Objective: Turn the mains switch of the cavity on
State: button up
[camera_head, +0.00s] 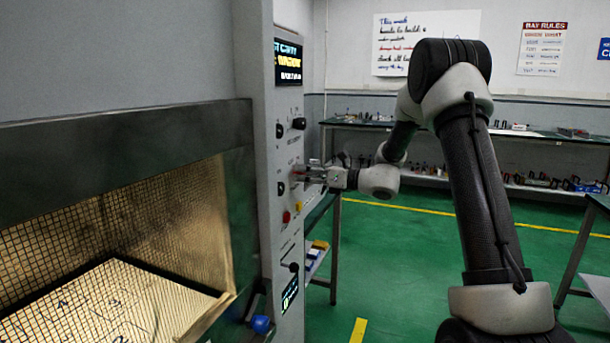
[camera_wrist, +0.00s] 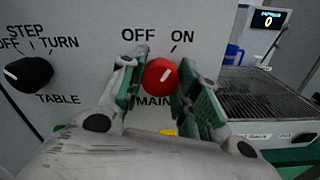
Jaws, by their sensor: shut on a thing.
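The red mains knob (camera_wrist: 160,76) sits on the pale control panel (camera_wrist: 75,90) of the cavity, between printed OFF and ON above and MAINS below. Its white mark tilts up and to the right, toward ON. My gripper (camera_wrist: 158,85) is shut on the knob, one green-padded finger on each side. In the head view my gripper (camera_head: 308,174) reaches in from the right to the panel. The knob is mostly hidden by the fingers there. The cavity (camera_head: 120,240) with its mesh front is at the left.
A black TABLE knob (camera_wrist: 28,73) is left of the mains knob. In the head view, other black knobs (camera_head: 298,124), a red button (camera_head: 286,217) and a lit display (camera_head: 288,61) are on the panel. A bench (camera_head: 350,124) stands behind; green floor is open at the right.

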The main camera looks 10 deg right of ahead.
dwell(0.4)
jog(key=o, duration=1.1)
jog(key=shift+c, duration=0.2)
jog(key=shift+d, duration=0.1)
jog(key=v, duration=1.2)
